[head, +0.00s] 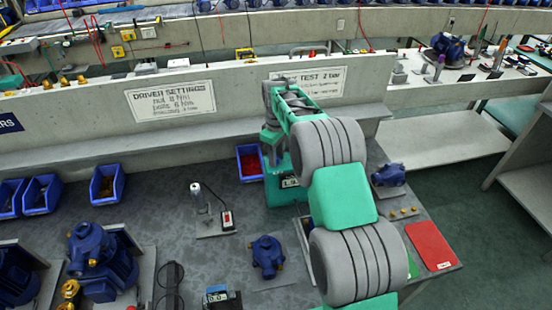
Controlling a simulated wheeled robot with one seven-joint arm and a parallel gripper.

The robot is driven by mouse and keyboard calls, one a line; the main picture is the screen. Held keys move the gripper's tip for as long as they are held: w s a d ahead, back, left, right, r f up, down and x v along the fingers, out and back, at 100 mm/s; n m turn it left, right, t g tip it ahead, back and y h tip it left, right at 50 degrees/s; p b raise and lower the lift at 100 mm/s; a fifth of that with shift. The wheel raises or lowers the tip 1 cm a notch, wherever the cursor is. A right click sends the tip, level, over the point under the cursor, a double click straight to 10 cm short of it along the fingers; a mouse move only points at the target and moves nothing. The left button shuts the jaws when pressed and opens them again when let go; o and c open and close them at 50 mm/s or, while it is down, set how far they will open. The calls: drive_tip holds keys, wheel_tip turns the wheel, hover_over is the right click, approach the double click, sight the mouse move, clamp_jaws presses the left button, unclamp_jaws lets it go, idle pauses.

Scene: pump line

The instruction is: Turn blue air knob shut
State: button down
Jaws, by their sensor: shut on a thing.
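A green test box (282,190) with a small dark display stands at the back of the bench, below the "TEST 2 bar" sign. My green and grey arm reaches over the bench to it. My gripper (273,153) points down at the top of this box, small and partly hidden by my arm. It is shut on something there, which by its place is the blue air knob. The knob itself cannot be made out clearly, nor can its turn position.
A blue bin with red parts (250,163) stands just left of the box. A blue pump (266,256) sits on the bench in front, another blue pump (389,175) at the right. A red panel (430,245) lies near the right edge. The low back wall (240,110) runs behind.

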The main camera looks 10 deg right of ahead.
drive_tip(key=m+b, duration=0.1)
drive_tip(key=m, duration=0.4)
drive_tip(key=shift+m, duration=0.3)
drive_tip(key=m, duration=0.6)
drive_tip(key=shift+a, duration=0.1)
idle(0.3)
drive_tip(key=c, duration=1.1)
unclamp_jaws()
drive_tip(key=shift+o, duration=0.2)
wheel_tip(320, 180, up, 8)
drive_tip(key=shift+f+b, duration=0.1)
drive_tip(key=shift+b, duration=0.75)
